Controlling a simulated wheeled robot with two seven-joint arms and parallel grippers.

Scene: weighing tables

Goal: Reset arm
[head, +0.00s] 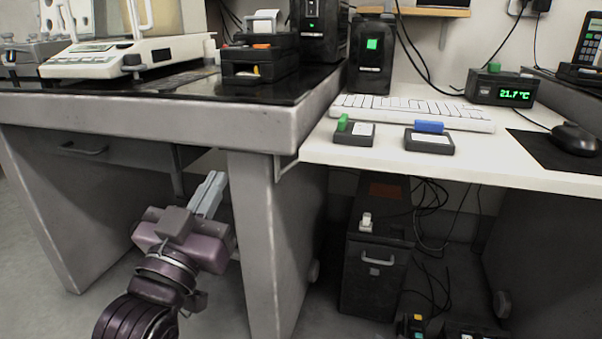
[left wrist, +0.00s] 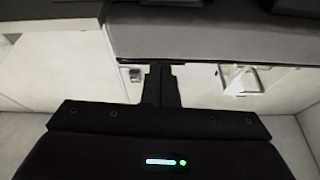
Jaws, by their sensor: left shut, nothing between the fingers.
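My left gripper (head: 208,194) is in the lower left of the head view, in front of the grey weighing table and below its top. Its fingers point up and slightly right and are shut with nothing between them. In the left wrist view the fingers (left wrist: 161,86) stand together at the centre, in front of the table's underside. My right gripper is not in either view.
The grey table (head: 140,115) has a thick edge and a leg (head: 262,240) close right of my left gripper. A balance (head: 130,55) stands on top. A white desk (head: 480,162) holds a keyboard (head: 415,112). A black cabinet (head: 376,260) stands beneath it.

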